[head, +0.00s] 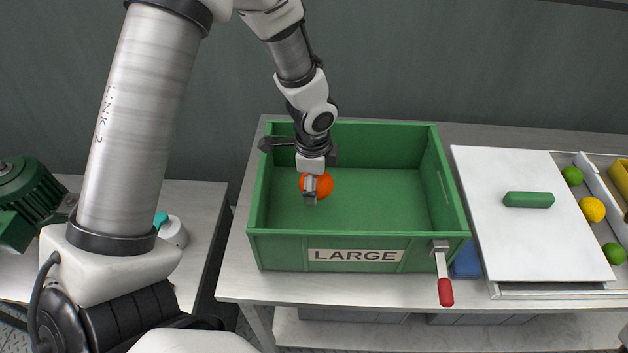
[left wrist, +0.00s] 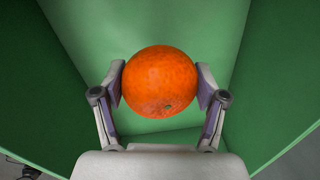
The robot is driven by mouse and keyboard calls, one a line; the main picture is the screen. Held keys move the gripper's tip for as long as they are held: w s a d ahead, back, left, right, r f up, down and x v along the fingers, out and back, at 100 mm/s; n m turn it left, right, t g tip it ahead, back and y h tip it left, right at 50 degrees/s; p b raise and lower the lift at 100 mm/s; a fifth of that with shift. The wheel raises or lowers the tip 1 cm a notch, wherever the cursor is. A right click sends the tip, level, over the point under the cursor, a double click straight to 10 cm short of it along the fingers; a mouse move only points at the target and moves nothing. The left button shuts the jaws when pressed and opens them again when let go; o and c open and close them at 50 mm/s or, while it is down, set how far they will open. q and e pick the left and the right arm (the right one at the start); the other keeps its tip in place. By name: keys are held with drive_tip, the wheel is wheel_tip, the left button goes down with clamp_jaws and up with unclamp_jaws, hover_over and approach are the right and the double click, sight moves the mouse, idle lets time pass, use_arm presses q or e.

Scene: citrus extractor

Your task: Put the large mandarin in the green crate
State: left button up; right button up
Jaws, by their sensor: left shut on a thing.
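The large mandarin (head: 323,185) is a round orange fruit. My left gripper (head: 311,188) is shut on it and holds it within the left part of the green crate (head: 345,241), which has a LARGE label on its front. In the left wrist view the mandarin (left wrist: 160,82) sits between both fingers (left wrist: 160,88), with the crate's green walls (left wrist: 75,100) around it. I cannot tell whether the mandarin touches the crate floor. My right gripper is not in view.
A red-handled tool (head: 444,285) hangs at the crate's front right corner. A white board (head: 530,240) with a green block (head: 529,200) lies to the right, beside limes and a lemon (head: 592,210). The crate's right half is empty.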

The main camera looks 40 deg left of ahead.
use_arm(q)
drive_tip(key=shift+f+b, duration=2.1)
drive_tip(key=shift+f, duration=0.5)
drive_tip(key=o, duration=1.3)
drive_tip(key=shift+r, duration=0.15)
drive_tip(key=r, duration=1.2)
drive_tip(key=shift+s+d, duration=0.15)
drive_tip(key=shift+s, duration=0.25)
